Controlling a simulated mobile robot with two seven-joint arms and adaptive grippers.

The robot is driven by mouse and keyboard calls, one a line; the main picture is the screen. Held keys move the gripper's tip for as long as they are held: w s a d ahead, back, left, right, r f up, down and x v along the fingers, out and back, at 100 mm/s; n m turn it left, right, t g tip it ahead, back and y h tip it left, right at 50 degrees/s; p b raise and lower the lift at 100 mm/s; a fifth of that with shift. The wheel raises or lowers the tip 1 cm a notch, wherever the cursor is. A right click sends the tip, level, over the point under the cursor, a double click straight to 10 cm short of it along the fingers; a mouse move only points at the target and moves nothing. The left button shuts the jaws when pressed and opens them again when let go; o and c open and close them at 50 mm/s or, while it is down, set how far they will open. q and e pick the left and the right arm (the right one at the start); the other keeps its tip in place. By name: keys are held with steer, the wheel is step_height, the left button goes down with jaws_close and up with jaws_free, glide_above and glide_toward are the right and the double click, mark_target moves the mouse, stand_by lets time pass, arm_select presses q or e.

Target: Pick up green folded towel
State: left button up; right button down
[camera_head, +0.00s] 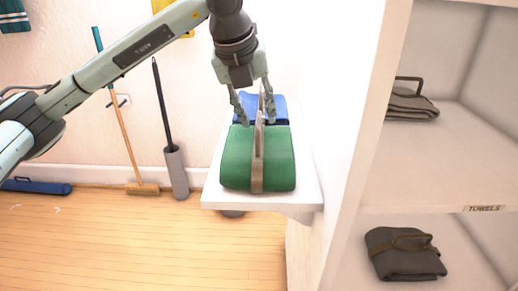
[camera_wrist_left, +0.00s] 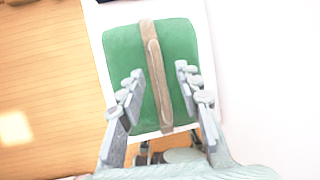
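The green folded towel (camera_head: 237,160) lies on a white wall shelf (camera_head: 290,199), with a tan strap and handle (camera_head: 258,150) around its middle. A blue folded towel (camera_head: 278,108) lies behind it on the same shelf. My left gripper (camera_head: 255,120) hangs open and pointing down over the shelf, its fingers on either side of the handle. In the left wrist view the open gripper (camera_wrist_left: 158,77) has its fingers over the green towel (camera_wrist_left: 183,40), astride the strap (camera_wrist_left: 156,70). Whether the fingers touch the towel cannot be told. My right gripper is out of view.
A white cabinet labelled TOWELS (camera_head: 484,208) stands at the right, with dark folded towels (camera_head: 405,254) on its shelves. A blue roll (camera_head: 36,187) lies on the wooden floor.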

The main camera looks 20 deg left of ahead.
arm_select(q)
steer(key=shift+x, duration=1.1)
jaws_close()
steer(key=shift+r, duration=0.1)
